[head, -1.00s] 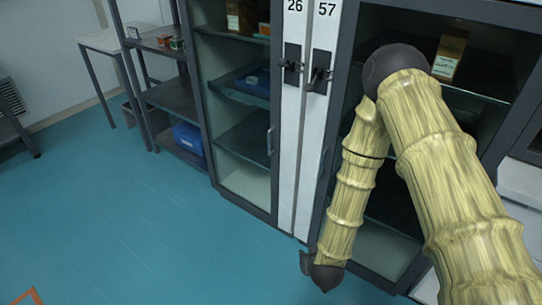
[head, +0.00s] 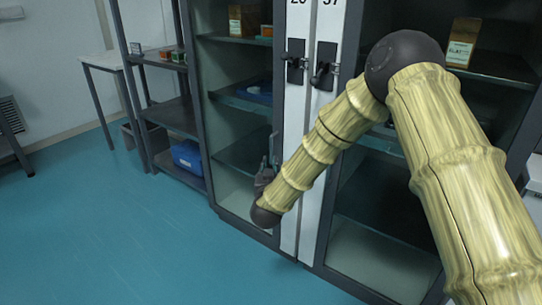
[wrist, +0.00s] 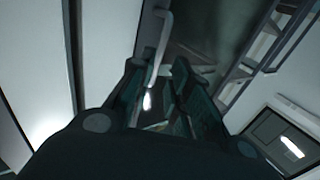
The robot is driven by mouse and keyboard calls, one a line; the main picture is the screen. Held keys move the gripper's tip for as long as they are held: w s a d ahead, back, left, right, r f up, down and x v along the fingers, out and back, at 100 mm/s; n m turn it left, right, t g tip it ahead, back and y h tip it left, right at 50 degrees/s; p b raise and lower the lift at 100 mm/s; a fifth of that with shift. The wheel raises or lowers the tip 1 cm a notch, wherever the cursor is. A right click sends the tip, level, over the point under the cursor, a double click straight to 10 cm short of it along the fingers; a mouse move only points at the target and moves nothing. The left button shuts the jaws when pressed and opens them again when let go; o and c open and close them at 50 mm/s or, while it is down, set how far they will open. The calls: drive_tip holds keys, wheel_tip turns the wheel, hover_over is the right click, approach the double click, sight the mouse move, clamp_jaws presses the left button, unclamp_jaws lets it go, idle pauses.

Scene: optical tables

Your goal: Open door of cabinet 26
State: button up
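Cabinet 26 (head: 243,110) is the left glass-fronted cabinet with a dark frame. Its door looks closed. Its upright grey handle (head: 274,146) is on the door's right edge, and the handle (wrist: 157,50) also shows in the wrist view. My gripper (head: 265,170) is at the lower part of this handle in the head view, partly hidden by my own wrist. In the wrist view my gripper (wrist: 164,70) has its fingers apart, with the handle running down between them. I cannot tell whether either finger touches it.
Cabinet 57 (head: 375,220) stands directly right, behind my arm. Black latches (head: 294,64) sit on the white panels between the doors. An open shelf rack (head: 172,118) with a blue box (head: 188,157) stands left. The blue floor (head: 120,235) in front is clear.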

sight(271, 152)
drive_tip(key=w, duration=0.4)
drive_tip(key=w+b, duration=0.1)
drive_tip(key=w, duration=0.4)
drive_tip(key=shift+w+d+b, duration=0.2)
drive_tip(key=shift+w+b, duration=0.1)
drive_tip(key=shift+c, duration=0.4)
clamp_jaws()
